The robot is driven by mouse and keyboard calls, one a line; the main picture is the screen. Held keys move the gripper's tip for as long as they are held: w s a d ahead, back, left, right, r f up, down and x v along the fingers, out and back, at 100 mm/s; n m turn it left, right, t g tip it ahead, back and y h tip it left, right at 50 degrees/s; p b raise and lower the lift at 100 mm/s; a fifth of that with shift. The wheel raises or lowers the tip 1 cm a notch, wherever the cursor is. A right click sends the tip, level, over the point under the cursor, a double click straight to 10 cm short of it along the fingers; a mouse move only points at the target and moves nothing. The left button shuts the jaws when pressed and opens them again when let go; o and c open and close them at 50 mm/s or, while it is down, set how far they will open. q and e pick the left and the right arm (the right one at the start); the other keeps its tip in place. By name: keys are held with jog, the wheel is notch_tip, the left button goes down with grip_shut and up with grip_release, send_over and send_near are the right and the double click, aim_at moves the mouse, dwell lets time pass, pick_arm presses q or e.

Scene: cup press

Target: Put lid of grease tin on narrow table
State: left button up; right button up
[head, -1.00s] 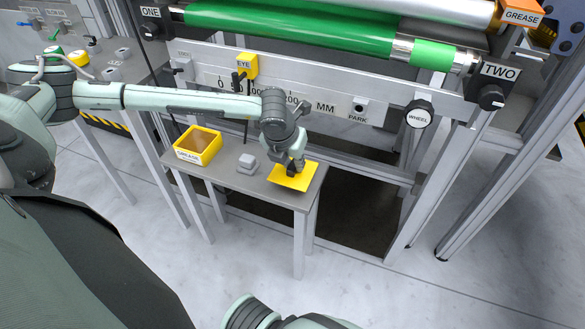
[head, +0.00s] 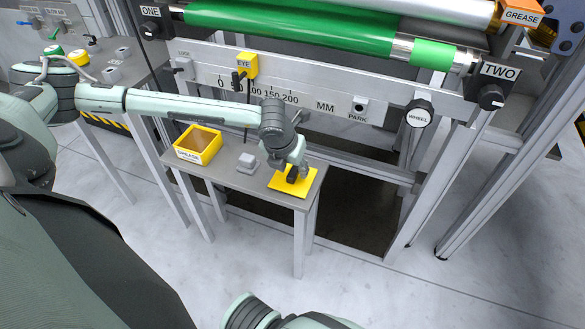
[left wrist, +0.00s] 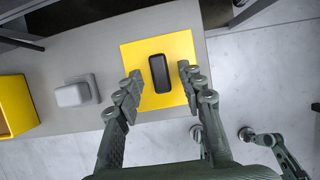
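The lid (head: 280,184) is a flat yellow square with a black handle. It lies on the right end of the narrow grey table (head: 232,180), and it fills the middle of the left wrist view (left wrist: 180,103). My left gripper (left wrist: 160,75) is open just over the lid, one finger on each side of the handle, with a gap on both sides. In the head view my left gripper (head: 296,174) covers part of the lid. The open yellow grease tin (head: 198,157) stands at the table's left end. Some of my parts show at the lower right of the wrist view; my right gripper's state is unclear.
A small grey block (head: 247,162) sits on the table between the tin and the lid. The machine frame with its scale plate (head: 320,102) and the wheel knob (head: 418,118) rises behind. The floor in front of the table is clear.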

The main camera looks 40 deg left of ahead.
pick_arm(q)
jog(key=v, duration=1.1)
jog(key=shift+s+f, duration=0.1)
